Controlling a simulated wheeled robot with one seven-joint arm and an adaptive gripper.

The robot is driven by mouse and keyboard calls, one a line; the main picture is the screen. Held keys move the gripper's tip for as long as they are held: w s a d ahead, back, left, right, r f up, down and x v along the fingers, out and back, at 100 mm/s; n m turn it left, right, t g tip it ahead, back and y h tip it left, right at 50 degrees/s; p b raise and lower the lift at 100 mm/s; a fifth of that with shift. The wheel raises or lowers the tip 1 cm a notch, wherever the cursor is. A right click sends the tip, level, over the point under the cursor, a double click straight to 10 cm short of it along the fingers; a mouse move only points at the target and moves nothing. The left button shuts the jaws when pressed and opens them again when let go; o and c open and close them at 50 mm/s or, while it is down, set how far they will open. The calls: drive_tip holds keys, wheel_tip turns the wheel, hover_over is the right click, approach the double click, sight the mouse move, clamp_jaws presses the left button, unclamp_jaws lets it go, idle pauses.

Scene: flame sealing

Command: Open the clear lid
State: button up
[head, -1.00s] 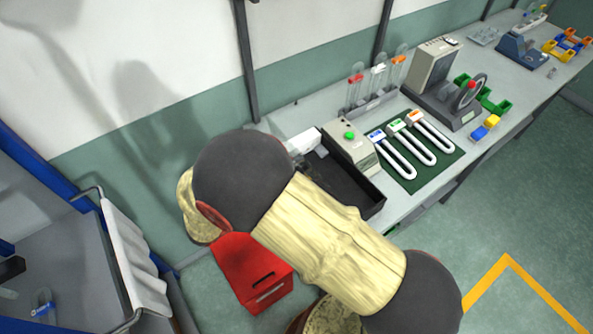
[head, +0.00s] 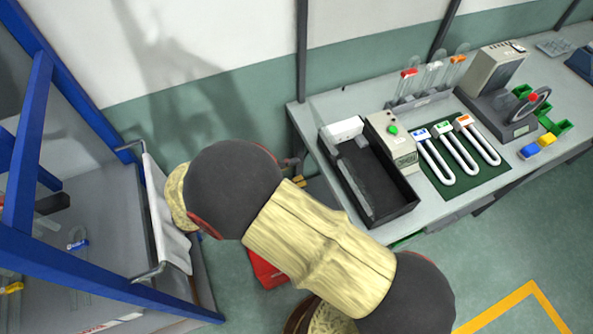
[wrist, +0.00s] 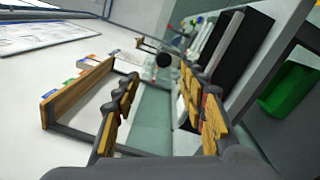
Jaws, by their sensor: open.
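I cannot clearly make out a clear lid in either view. An open-topped black tray (head: 376,185) with a white block (head: 342,130) at its back left sits on the bench. It also shows in the wrist view (wrist: 243,50), beyond the right finger. A beige box with a green button (head: 393,130) stands beside it. In the head view my gripper is mostly hidden behind my arm; a small part shows left of the bench. In the wrist view my gripper (wrist: 160,82) is open, its yellow-padded fingers apart, with nothing seen between them.
The grey bench (head: 440,218) also holds three U-shaped tubes on a green mat (head: 477,184), a tube rack (head: 420,97) and a machine with a wheel (head: 505,110). A blue-framed enclosure (head: 38,150) stands at the left. A red box (head: 266,271) is partly hidden below my arm.

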sight(335, 160)
drive_tip(key=shift+c, duration=0.5)
